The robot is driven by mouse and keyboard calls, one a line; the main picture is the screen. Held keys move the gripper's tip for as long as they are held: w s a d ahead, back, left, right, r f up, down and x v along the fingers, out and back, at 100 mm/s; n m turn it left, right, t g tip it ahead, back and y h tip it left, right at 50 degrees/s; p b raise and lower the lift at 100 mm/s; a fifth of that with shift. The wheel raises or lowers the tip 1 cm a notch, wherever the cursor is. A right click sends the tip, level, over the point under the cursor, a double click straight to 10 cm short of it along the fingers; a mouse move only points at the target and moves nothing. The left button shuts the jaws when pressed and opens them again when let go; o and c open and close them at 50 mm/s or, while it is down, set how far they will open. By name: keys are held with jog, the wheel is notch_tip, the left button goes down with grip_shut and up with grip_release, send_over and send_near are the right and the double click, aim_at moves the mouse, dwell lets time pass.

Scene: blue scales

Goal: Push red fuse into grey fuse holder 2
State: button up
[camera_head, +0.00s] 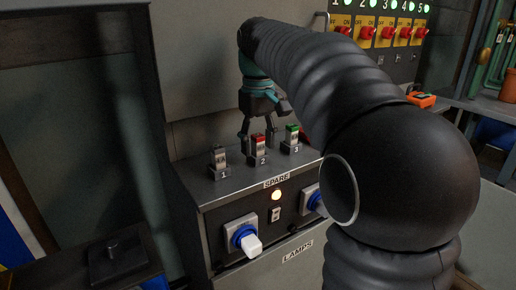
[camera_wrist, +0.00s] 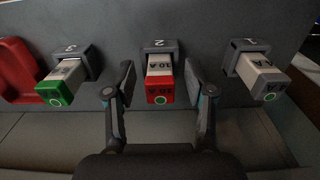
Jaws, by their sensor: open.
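The red fuse (camera_head: 258,142) stands upright in grey fuse holder 2 (camera_head: 259,161) on top of the console. In the wrist view the red fuse (camera_wrist: 159,88) shows its red cap, with holder 2 (camera_wrist: 160,46) behind it. How deep it sits in the holder I cannot tell. My gripper (camera_head: 262,140) is over holder 2. In the wrist view my gripper (camera_wrist: 160,92) is open, with one finger on each side of the red fuse and a visible gap on both sides.
A grey fuse (camera_head: 218,158) stands in holder 1 on the left. A green-capped fuse (camera_head: 292,133) stands in holder 3 on the right, close to my gripper. A red object (camera_wrist: 20,72) lies beyond holder 3. A wall panel of red switches (camera_head: 385,32) is behind.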

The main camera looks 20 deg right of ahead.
aim_at(261, 135)
grip_shut()
jog(key=shift+r, duration=0.5)
jog(key=r, duration=0.2)
jog(key=r+p, duration=0.1)
jog(key=shift+s+d+r, duration=0.1)
jog(key=shift+d+r, duration=0.2)
jog(key=shift+r, duration=0.05)
jog(key=s+d+r, duration=0.5)
jog(key=d+r, duration=0.1)
jog(key=d, duration=0.3)
jog(key=shift+s+d+r, duration=0.2)
jog(key=shift+s, duration=0.2)
